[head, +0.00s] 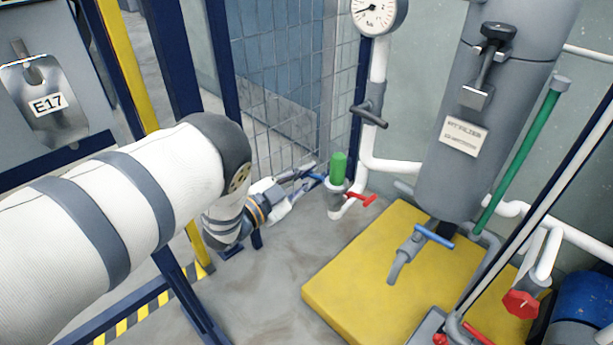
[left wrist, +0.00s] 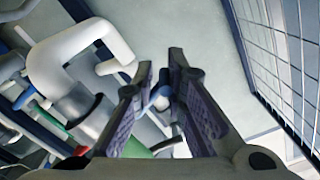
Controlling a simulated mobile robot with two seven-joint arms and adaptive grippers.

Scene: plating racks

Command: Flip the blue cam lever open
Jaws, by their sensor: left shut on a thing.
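The blue cam lever (head: 316,176) sticks out to the left from a grey pipe coupling (head: 337,190) with a green plug (head: 339,166) in its top. My left gripper (head: 311,172) reaches in from the left and is shut on the blue lever. In the left wrist view, the blue lever (left wrist: 160,102) shows between the two dark padded fingers (left wrist: 160,80), and part of the green plug (left wrist: 136,149) shows below. The fingers hide part of the lever. A red lever (head: 361,199) sticks out on the coupling's right side. My right gripper is not in view.
A wire mesh fence (head: 285,110) stands close behind my left gripper. White pipes (head: 376,130) and a grey valve handle (head: 370,115) are to the right. A grey cylinder (head: 500,110) stands over a yellow platform (head: 365,265), with another blue-handled valve (head: 433,237) below it.

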